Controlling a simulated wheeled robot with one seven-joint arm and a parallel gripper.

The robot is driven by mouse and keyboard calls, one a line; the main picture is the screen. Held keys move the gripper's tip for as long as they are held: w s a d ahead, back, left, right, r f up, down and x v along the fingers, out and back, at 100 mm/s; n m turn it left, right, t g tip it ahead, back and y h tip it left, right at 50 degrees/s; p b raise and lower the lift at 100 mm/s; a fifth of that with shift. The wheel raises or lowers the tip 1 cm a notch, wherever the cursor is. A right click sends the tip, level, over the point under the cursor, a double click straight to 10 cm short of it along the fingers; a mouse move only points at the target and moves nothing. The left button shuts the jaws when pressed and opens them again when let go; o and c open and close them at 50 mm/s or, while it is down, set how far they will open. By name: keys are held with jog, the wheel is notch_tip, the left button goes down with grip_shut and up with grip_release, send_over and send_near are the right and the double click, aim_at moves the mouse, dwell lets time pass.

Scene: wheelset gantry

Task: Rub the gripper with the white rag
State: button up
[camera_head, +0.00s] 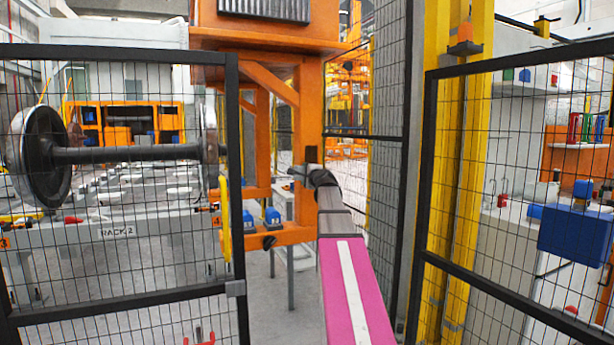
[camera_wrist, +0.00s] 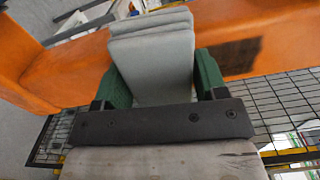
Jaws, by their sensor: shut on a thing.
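The white rag (camera_wrist: 152,62) is a folded, pale grey-white pad, held between the green-padded fingers of my gripper (camera_wrist: 160,78). My gripper is shut on it. Beyond the rag, an orange beam (camera_wrist: 270,35) crosses the wrist view and the rag overlaps it; I cannot tell whether they touch. In the head view, the orange gantry gripper (camera_head: 262,125) hangs under an orange box, with upright legs and a low crosspiece. My gripper (camera_head: 303,173) is at its right leg, at the end of my magenta arm. The rag is too small to make out there.
Black mesh fence panels (camera_head: 120,285) stand left and right of my arm, with a gap between them. A wheelset (camera_head: 125,154) lies behind the left panel. A yellow column (camera_head: 462,170) and a blue box (camera_head: 575,233) are on the right.

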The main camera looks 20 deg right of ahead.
jog(key=shift+w, duration=0.95)
dwell(0.5)
